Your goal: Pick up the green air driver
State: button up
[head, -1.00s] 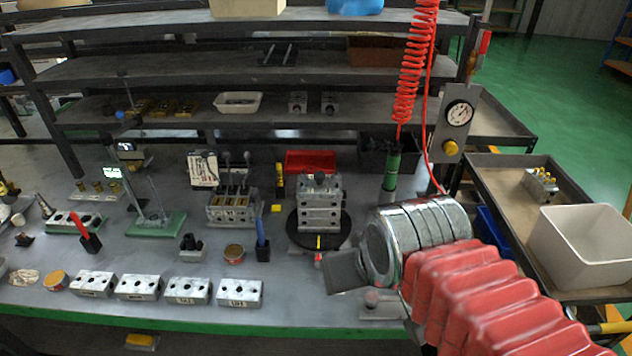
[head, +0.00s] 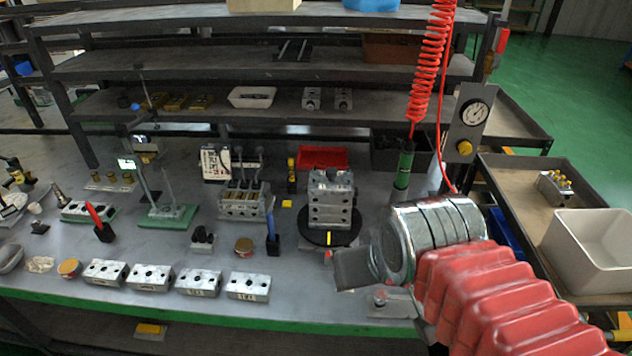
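The green air driver (head: 403,167) hangs upright below a red coiled hose (head: 432,62), at the back right of the bench. Its lower end is close to the bench top behind my arm. My gripper (head: 352,269) shows as a dark grey block at the left end of my arm's metal wrist, in front of and to the left of the driver. It is apart from the driver. Its fingers cannot be made out clearly, so I cannot tell whether it is open or shut.
A stacked valve block (head: 330,200) stands on a black round turntable just behind my gripper. A gauge panel (head: 468,125) is right of the driver. A red tray (head: 320,158) lies at the back. Several valve blocks (head: 248,286) line the front edge. A white bin (head: 590,250) stands at right.

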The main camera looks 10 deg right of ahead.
aim_at(408, 149)
jog(key=k, duration=1.35)
jog(key=u, duration=0.6)
jog(key=i, duration=1.7)
jog(key=z, duration=0.15)
